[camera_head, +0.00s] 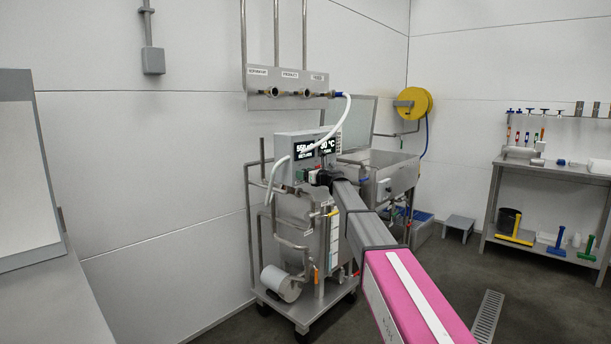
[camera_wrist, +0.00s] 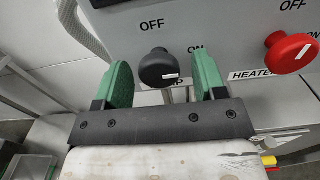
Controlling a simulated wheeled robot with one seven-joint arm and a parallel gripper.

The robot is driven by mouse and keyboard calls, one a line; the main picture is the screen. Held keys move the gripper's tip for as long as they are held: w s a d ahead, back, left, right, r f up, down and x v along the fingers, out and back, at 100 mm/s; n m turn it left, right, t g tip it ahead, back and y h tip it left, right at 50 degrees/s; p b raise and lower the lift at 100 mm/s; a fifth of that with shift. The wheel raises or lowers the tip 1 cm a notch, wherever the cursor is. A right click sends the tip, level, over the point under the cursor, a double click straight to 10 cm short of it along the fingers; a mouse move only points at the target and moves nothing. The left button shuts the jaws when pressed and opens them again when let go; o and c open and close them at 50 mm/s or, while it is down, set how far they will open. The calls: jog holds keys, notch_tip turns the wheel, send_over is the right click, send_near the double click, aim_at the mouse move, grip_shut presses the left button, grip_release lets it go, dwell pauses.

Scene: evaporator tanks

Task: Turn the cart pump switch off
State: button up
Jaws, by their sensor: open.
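The cart pump switch is a round black knob (camera_wrist: 160,68) on the grey panel in the wrist view. OFF is printed above it and ON to its upper right. A white mark on the knob lies to the right of its middle. The label below is mostly covered, with only a "P" showing. My gripper (camera_wrist: 162,82) is open, with one green finger on each side of the knob. I cannot tell whether the fingers touch it. In the head view my gripper (camera_head: 318,178) is at the front of the cart's control box (camera_head: 306,146), and the knob is hidden.
A red knob (camera_wrist: 290,52) labelled HEATER is close to the right of my gripper. A white hose (camera_head: 335,128) runs from the wall panel (camera_head: 288,82) down past the control box. The wheeled cart (camera_head: 300,305) stands near the wall, with a steel sink (camera_head: 392,176) behind it.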

jog(key=c, duration=0.9)
jog(key=shift+n, duration=9)
